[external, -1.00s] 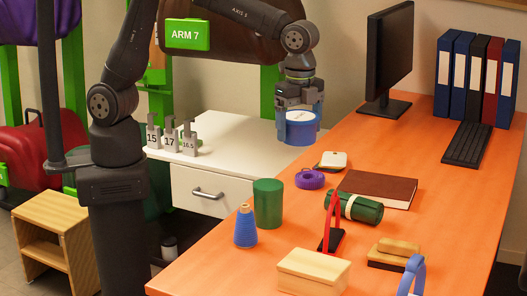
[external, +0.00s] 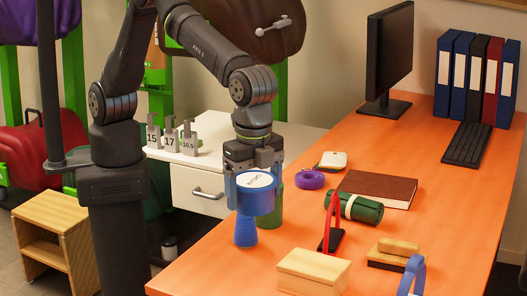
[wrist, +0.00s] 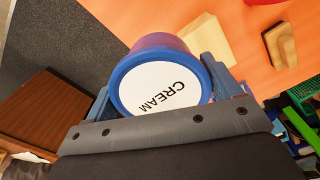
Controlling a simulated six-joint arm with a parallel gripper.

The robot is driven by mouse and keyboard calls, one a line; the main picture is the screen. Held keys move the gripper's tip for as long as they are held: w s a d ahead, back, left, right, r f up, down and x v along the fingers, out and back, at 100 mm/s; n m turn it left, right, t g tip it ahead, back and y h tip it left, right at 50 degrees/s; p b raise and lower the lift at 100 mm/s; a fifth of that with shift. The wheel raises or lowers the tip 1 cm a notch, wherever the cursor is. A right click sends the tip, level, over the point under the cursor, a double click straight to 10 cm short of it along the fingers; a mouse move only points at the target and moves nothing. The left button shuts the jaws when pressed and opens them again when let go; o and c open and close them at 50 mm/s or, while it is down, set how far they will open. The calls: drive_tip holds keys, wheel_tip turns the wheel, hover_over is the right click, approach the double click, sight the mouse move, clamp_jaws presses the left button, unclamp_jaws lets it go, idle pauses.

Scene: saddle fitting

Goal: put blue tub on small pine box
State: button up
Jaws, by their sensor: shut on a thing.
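The blue tub (external: 255,197) has a white lid label and is held in my gripper (external: 254,183), above the orange table. In the wrist view the tub (wrist: 162,88) shows the word CREAM on its lid, with my gripper's fingers (wrist: 160,88) on both sides of it. The small pine box (external: 313,272) sits near the table's front edge, to the right of and lower in the picture than the tub. In the wrist view a pale box (wrist: 205,40) lies beyond the tub. The tub is apart from the box.
A blue thread cone (external: 245,231) and green cup (external: 270,208) stand beneath and behind the tub. A red stand (external: 333,225), green roll (external: 355,207), wooden block tool (external: 393,253) and blue-banded item (external: 412,275) surround the box. The box's top looks clear.

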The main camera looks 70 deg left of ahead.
hover_over(307, 254)
wheel_tip(307, 254, down, 9)
drive_tip(key=shift+r, duration=0.15)
drive_tip(key=shift+f, duration=2)
drive_tip(key=shift+f, duration=0.1)
drive_tip(key=o, duration=1.1)
drive_tip(key=shift+c, duration=0.2)
wheel_tip(307, 254, up, 12)
wheel_tip(307, 254, down, 12)
drive_tip(key=shift+r, duration=2)
drive_tip(key=shift+f, duration=0.1)
